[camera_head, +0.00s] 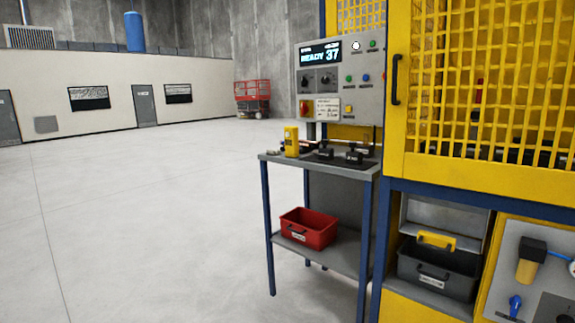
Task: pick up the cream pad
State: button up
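A cream rectangle with dark writing (327,109), which looks like the cream pad, is on the lower front of the grey control panel (375,90). It stands roughly upright there, to the right of a red-orange control. It is small in view, and I cannot tell how it is held or how thick it is. My gripper is not in view.
Below the panel, a small workbench (267,158) holds a yellow object (291,141) and dark fixtures (354,154). A red bin (308,229) sits on its lower shelf. A yellow mesh guard (485,80) stands at right. The floor (150,220) at left is clear.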

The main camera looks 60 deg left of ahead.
aim_at(273, 151)
jog(key=u, duration=1.7)
jog(key=i+j, duration=0.1)
jog(key=i, duration=2.85)
jog(key=l+z, duration=0.05)
jog(key=l, duration=0.05)
